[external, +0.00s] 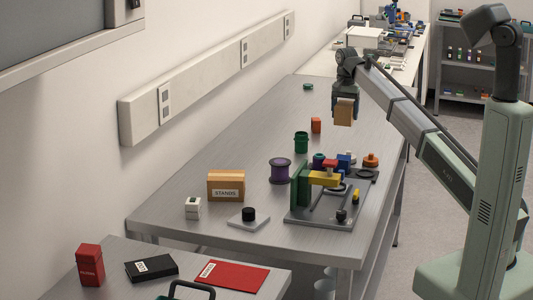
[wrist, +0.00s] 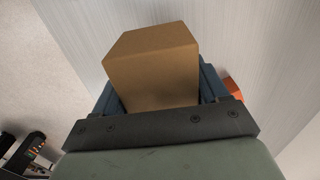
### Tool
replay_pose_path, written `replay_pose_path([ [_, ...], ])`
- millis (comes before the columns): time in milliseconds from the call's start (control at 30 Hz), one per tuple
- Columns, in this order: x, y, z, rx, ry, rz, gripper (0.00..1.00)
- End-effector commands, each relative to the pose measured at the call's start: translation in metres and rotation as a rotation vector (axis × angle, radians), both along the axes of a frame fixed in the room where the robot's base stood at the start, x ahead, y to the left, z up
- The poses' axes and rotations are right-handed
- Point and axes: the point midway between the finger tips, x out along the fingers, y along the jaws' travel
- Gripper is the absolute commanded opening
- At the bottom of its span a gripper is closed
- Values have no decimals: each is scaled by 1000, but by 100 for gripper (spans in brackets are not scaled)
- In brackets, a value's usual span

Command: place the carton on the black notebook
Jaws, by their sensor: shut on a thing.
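A plain brown carton (external: 344,112) is held in my gripper (external: 345,100), above the far part of the grey table. In the wrist view the carton (wrist: 155,68) fills the space between the two blue fingers, and my gripper is shut on it. The black notebook (external: 150,268) with a white label lies flat on the near, lower table at the bottom left, far from my gripper. It lies between a red box and a red folder.
The red box (external: 89,265) and red folder (external: 231,275) flank the notebook. On the grey table (external: 225,150) are a STANDS box (external: 226,186), a purple spool (external: 280,170), a green cup (external: 301,142), an orange-red block (external: 316,125) and an interferometer assembly (external: 335,200). The table's left far side is clear.

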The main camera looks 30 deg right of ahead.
Motion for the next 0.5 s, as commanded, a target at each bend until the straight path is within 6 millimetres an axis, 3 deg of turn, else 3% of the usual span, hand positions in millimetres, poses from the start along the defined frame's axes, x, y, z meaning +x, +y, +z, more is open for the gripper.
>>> replay_pose_path([
  [133, 0, 13, 0, 0, 0, 15, 42],
  [233, 1, 34, 0, 0, 0, 41, 42],
  [500, -6, 133, 0, 0, 0, 159, 42],
])
